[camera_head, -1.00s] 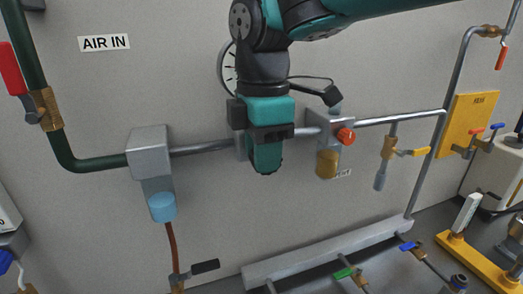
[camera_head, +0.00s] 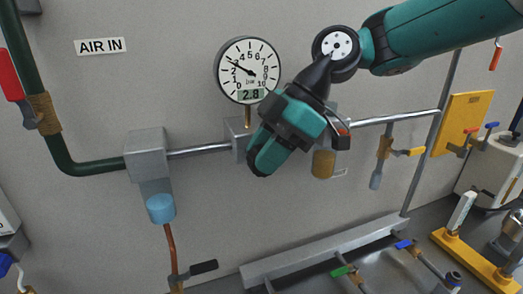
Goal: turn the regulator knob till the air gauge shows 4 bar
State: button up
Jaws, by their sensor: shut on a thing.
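The air gauge (camera_head: 235,58) is a round white dial with a black rim, on a short brass stem above the pipe. Its digital window reads 2.8, and its needle points up and left, just short of 3. My teal and black gripper (camera_head: 280,138) is in front of the grey regulator block (camera_head: 237,130) below the gauge, tilted in the picture. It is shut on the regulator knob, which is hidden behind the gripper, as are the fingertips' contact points.
A horizontal pipe (camera_head: 200,151) runs along the wall from a grey filter block (camera_head: 146,152) with a blue bowl (camera_head: 160,208). The wall below my gripper is clear.

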jog(key=shift+d+f+g+y+b, duration=0.1)
jog(key=shift+g+y+b, duration=0.15)
jog(key=shift+y+b, duration=0.5)
jog(key=shift+d+f+g+y+b, duration=0.1)
jog(key=shift+g+y+b, duration=0.2)
jog(key=shift+y, duration=0.85)
jog(key=shift+r, duration=0.1)
jog(key=o, duration=0.6)
jog(key=shift+o, duration=0.2)
jog(key=p+v, duration=1.6)
jog(key=v, duration=0.1)
jog(key=shift+d, duration=0.35)
